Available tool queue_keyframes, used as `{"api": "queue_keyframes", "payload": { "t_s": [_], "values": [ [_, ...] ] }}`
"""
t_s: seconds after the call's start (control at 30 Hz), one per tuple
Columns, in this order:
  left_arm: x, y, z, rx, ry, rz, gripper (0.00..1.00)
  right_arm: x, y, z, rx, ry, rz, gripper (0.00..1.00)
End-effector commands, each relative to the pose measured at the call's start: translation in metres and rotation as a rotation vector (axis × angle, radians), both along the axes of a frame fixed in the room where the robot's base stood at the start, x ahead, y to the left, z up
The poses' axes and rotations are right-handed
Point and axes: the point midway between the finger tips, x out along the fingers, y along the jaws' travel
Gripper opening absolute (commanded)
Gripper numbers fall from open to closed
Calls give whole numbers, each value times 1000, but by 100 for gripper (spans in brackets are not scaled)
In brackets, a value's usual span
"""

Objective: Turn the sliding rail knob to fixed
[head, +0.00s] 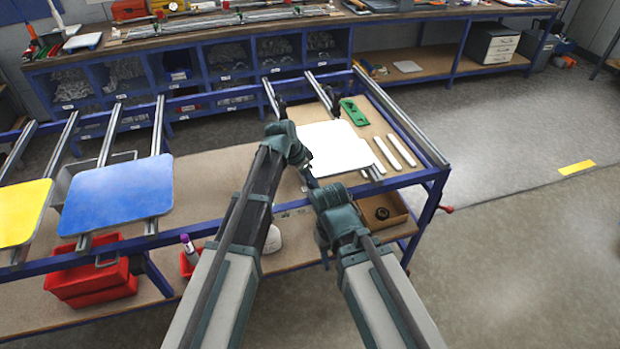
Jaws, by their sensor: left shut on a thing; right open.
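I cannot make out a sliding rail knob clearly. A white square panel (342,149) lies over two metal sliding rails (319,87) on the blue-framed table. Dark fittings (281,106) sit on the rails behind the panel. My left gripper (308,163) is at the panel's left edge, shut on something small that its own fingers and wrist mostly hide. My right gripper (309,180) is just in front and lower, near the panel's front left corner. It is open, with its fingers seen small and dark.
A green tool (354,112) and white strips (394,151) lie right of the panel. A red knob (446,209) sticks out from the table's right corner. A cardboard box (400,210) is on the lower shelf. Blue (117,195) and yellow (22,212) panels stand left. Floor at right is clear.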

Motion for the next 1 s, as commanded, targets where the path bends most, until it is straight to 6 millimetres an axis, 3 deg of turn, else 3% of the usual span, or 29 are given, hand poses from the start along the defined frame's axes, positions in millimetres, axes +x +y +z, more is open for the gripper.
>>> {"api": "queue_keyframes", "payload": {
  "t_s": [0.23, 0.27, 0.4, 0.77, 1.0],
  "values": [
    [-1, 0, 0, 2, 1, 0, 0, 0, 0, 0, 0, 0, 0, 50],
    [-1, 0, 0, 2, 1, 0, 50, 0, 0, 0, 0, 0, 0, 50],
    [-1, 0, 0, 1, 1, 1, 76, 0, 0, 0, 0, 0, 0, 50],
    [0, 0, 1, 1, 1, 1, 76, 0, 0, 1, 0, 0, 0, 50],
    [-3, 4, 15, 1, 0, 2, 76, 0, 0, 15, 0, 0, 0, 50]
  ]
}}
